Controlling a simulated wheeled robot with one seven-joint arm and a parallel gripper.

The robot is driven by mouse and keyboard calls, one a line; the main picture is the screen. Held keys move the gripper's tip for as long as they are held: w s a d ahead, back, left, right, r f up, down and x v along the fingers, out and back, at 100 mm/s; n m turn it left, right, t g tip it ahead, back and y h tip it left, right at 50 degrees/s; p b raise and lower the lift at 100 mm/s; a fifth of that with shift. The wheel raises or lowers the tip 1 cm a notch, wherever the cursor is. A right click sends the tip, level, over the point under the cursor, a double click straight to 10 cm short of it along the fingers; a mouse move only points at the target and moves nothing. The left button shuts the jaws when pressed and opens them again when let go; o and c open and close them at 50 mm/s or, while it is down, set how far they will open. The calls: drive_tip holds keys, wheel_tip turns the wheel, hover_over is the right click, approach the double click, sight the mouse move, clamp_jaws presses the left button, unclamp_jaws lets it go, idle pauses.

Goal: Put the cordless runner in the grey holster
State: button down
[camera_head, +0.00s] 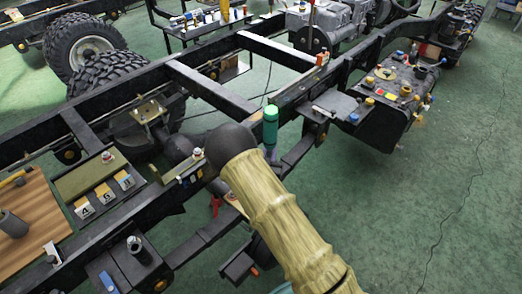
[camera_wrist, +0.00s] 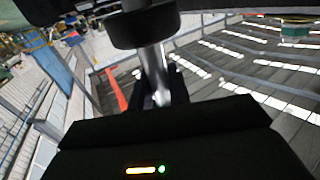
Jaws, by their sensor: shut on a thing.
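In the wrist view my gripper (camera_wrist: 160,98) is shut on a metal shaft with a thick black round end. I take this to be the cordless runner (camera_wrist: 146,27); its shape is only partly visible. In the head view my black wrist and pale sleeved arm hide the gripper and what it holds. I cannot surely pick out the grey holster. A flat grey piece lies on the frame rail right of centre, and a dark grey block with an upright cylinder stands at the lower left.
A green cylinder (camera_head: 270,126) stands upright close to my wrist. A red clamp-like piece (camera_head: 215,204) hangs below the rail. A board (camera_head: 44,250) and a tray with lettered cards (camera_head: 95,195) lie at left. Black chassis rails cross the view; green floor at right is clear.

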drive_tip(key=s+d+r+y+p, duration=0.1)
drive_tip(key=s+d+r+p, duration=0.1)
drive_tip(key=s+d+p, duration=0.4)
drive_tip(key=s+d+r+n+y+p, duration=0.1)
drive_tip(key=s+d+r+p, duration=0.2)
drive_tip(key=s+d+p, duration=0.3)
drive_tip(key=d+p, duration=0.5)
drive_tip(key=shift+s+d+n+y+p, duration=0.2)
drive_tip(key=shift+d+n+y+p, duration=0.1)
drive_tip(key=shift+d+p, duration=0.1)
